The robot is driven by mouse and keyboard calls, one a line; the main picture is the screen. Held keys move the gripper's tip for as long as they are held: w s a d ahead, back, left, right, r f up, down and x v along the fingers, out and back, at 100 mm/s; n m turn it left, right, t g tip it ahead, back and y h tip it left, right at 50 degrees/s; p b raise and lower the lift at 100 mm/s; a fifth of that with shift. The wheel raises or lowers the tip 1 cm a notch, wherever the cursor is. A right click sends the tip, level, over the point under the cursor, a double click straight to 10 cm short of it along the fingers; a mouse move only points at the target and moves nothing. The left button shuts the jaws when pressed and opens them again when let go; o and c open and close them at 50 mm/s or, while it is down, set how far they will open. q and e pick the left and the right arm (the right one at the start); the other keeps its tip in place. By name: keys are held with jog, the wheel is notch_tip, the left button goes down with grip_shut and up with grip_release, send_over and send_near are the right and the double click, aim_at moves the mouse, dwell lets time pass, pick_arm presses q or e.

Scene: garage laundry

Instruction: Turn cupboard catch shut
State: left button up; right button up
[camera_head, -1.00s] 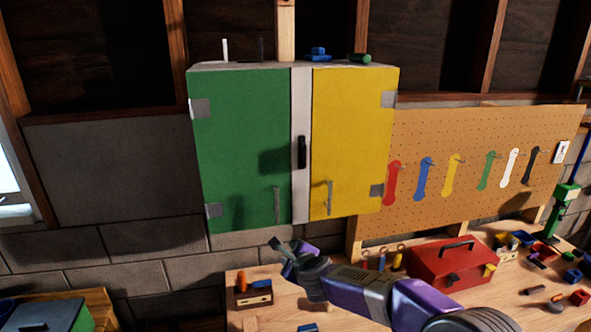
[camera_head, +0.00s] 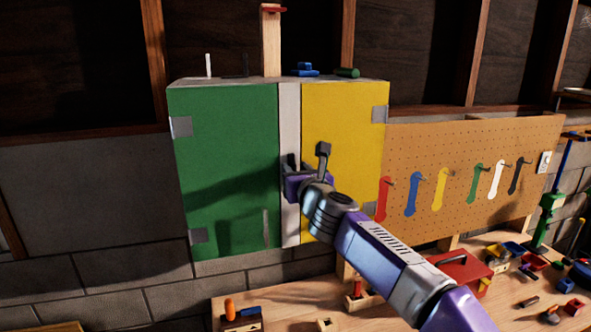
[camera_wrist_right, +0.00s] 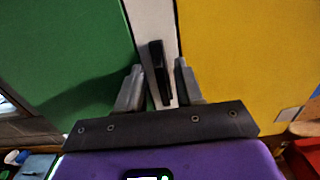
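The cupboard has a green left door (camera_head: 225,140) and a yellow right door (camera_head: 345,120), both closed flat, with a pale strip (camera_head: 289,105) between them. The black catch (camera_wrist_right: 159,72) is on this strip and stands roughly upright, in line with it. In the head view the catch is largely hidden by my right gripper (camera_head: 307,157), which is in front of the strip. In the right wrist view this gripper (camera_wrist_right: 159,85) is open, with one grey finger on each side of the catch and a gap showing beside it. My left gripper is out of view.
A pegboard (camera_head: 450,150) with several coloured tools hangs right of the cupboard. Below is a wooden workbench (camera_head: 280,300) with a red toolbox (camera_head: 462,268) and small items. A blue object (camera_head: 303,70) and a green one (camera_head: 347,72) lie on the cupboard top.

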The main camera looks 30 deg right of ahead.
jog(key=shift+w+d, duration=0.1)
jog(key=shift+w, duration=0.25)
grip_shut()
jog(key=shift+n, duration=0.4)
jog(key=shift+w+a+f+n+p, duration=0.1)
jog(key=shift+a+f+n+p, duration=0.45)
jog(key=shift+n, duration=2.3)
jog(key=shift+w+a+f+n+p, duration=0.1)
jog(key=shift+n+p, duration=0.95)
jog(key=shift+n, duration=1.85)
jog(key=shift+a+f+n+p, duration=0.25)
jog(key=shift+n+p, duration=0.55)
jog(key=shift+n, duration=2.05)
grip_release()
